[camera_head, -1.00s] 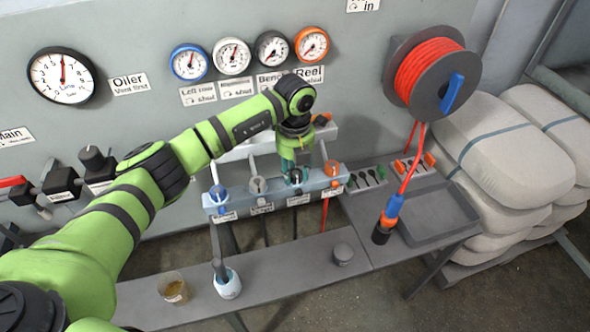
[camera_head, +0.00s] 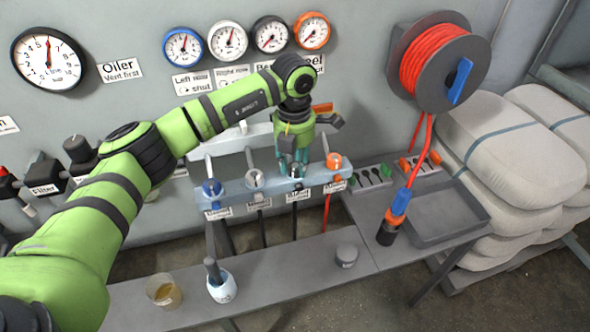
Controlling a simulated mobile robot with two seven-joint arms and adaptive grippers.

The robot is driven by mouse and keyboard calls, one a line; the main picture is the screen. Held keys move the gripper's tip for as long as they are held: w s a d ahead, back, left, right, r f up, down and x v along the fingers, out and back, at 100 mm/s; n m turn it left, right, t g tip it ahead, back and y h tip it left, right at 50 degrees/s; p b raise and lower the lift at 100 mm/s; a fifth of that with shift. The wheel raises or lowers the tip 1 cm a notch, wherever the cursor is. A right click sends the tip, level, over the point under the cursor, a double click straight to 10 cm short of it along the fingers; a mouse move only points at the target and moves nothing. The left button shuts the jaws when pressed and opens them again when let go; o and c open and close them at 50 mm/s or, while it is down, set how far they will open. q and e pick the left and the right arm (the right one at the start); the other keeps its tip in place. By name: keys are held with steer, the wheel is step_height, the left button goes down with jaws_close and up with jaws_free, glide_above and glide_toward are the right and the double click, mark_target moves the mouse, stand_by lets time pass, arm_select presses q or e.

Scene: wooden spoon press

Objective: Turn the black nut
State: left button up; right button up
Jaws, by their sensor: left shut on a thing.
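A pale blue manifold bar (camera_head: 232,198) carries a row of coloured nuts with hoses hanging below. The black nut (camera_head: 295,172) sits third from the left, between a white nut (camera_head: 254,180) and an orange nut (camera_head: 334,161). My left gripper (camera_head: 293,168) comes down from above, its teal fingers shut on the black nut. The fingers and wrist hide much of the nut, so how far it is turned cannot be told. My right gripper is not in view.
A blue nut (camera_head: 212,189) is at the bar's left end. On the grey bench (camera_head: 290,262) stand a cup of amber liquid (camera_head: 164,290), a white pot (camera_head: 221,287) and a grey tin (camera_head: 346,256). A red hose reel (camera_head: 438,62) hangs at right.

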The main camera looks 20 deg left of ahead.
mark_target(291, 166)
arm_select(q)
steer(key=m+b, duration=0.1)
steer(key=f+m+b, duration=0.1)
steer(key=m, duration=0.1)
steer(key=shift+s+a, duration=0.1)
steer(key=shift+s, duration=0.1)
steer(key=shift+r+m+b, duration=0.15)
steer(key=shift+m+b, duration=0.75)
steer(key=shift+m, duration=0.5)
steer(key=shift+c, duration=0.2)
steer(key=shift+w, duration=0.1)
steer(key=shift+a, duration=0.1)
steer(key=o, duration=1.1)
steer(key=shift+r, duration=0.1)
steer(key=shift+o, duration=0.2)
steer(key=shift+a+r, duration=0.15)
steer(key=shift+r, duration=0.35)
step_height(291, 166, up, 11)
steer(key=shift+r, duration=0.15)
